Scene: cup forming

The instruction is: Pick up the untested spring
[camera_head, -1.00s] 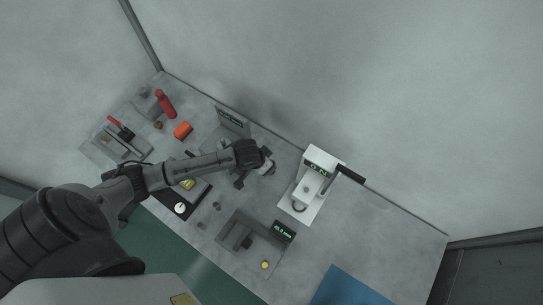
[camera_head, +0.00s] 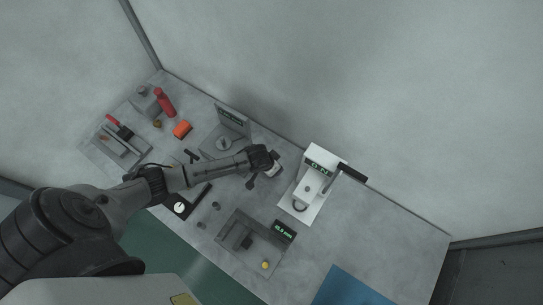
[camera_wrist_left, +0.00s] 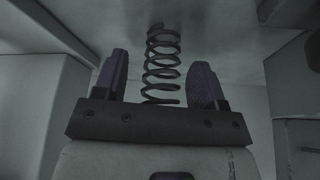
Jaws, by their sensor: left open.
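A dark coil spring (camera_wrist_left: 162,62) stands between the fingers of my left gripper (camera_wrist_left: 160,78) in the left wrist view. The fingers are open, one on each side, with gaps to the coils. In the head view my left gripper (camera_head: 262,172) is over the table, just left of the white device with a green display (camera_head: 313,178). The spring cannot be made out clearly there. My right gripper is not in view.
A grey plate with a display (camera_head: 262,230) lies in front. Small grey cylinders (camera_head: 215,205) stand left of it. A red bottle (camera_head: 165,101) and an orange block (camera_head: 183,129) are at the back left. A blue mat (camera_head: 347,288) lies at the front right.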

